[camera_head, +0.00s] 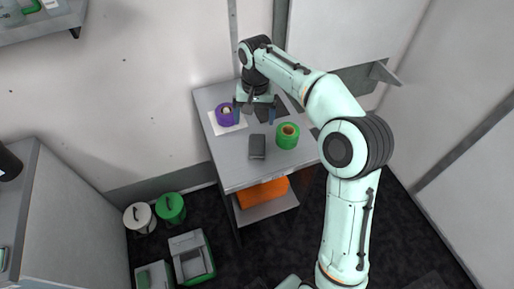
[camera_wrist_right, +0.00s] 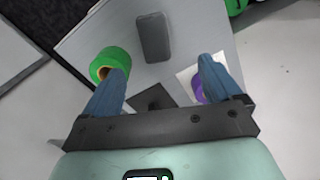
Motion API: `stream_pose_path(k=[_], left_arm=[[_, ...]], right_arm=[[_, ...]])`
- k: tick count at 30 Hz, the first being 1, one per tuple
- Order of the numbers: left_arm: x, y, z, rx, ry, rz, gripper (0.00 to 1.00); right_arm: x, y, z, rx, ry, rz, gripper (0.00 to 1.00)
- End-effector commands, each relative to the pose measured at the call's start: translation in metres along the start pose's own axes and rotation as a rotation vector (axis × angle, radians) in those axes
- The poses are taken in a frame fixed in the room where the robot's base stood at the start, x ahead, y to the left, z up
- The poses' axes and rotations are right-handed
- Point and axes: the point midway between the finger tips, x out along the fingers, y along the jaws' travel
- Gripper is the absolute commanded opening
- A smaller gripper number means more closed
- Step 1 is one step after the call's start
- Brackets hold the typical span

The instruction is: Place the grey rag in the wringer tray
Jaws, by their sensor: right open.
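A dark grey rounded block (camera_head: 257,146), which looks like the folded grey rag, lies on the small table's top near its front edge. It also shows in the right wrist view (camera_wrist_right: 153,38), beyond the fingertips. My right gripper (camera_head: 254,115) is over the back part of the table, open and empty, apart from the grey block. Its two blue fingers (camera_wrist_right: 162,66) are spread wide in the wrist view. A grey open container with green edges (camera_head: 192,258) stands on the floor at lower left; I cannot tell whether it is the wringer tray. My left gripper is not in view.
A green roll (camera_head: 288,135) stands right of the grey block. A purple roll (camera_head: 225,114) sits on a white sheet behind it. An orange object (camera_head: 262,192) is on the lower shelf. White (camera_head: 139,217) and green (camera_head: 171,207) lidded buckets stand on the floor.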

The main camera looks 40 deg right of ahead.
Motion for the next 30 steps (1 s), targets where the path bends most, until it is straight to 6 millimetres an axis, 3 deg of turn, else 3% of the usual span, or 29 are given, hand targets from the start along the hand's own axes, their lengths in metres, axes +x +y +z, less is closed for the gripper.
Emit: stream_pose_path(k=[4, 12, 20, 30], left_arm=[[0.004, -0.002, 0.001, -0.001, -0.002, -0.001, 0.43], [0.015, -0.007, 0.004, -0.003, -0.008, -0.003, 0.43], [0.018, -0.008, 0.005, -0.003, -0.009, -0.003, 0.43], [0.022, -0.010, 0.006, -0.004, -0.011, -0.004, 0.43]], right_arm=[[0.012, 0.008, -0.001, 0.026, -0.002, 0.035, 0.92], [0.064, 0.009, 0.000, 0.024, -0.003, 0.033, 0.92], [0.085, 0.009, 0.000, 0.023, -0.002, 0.030, 0.92], [0.129, 0.011, 0.002, 0.022, -0.002, 0.029, 0.92]])
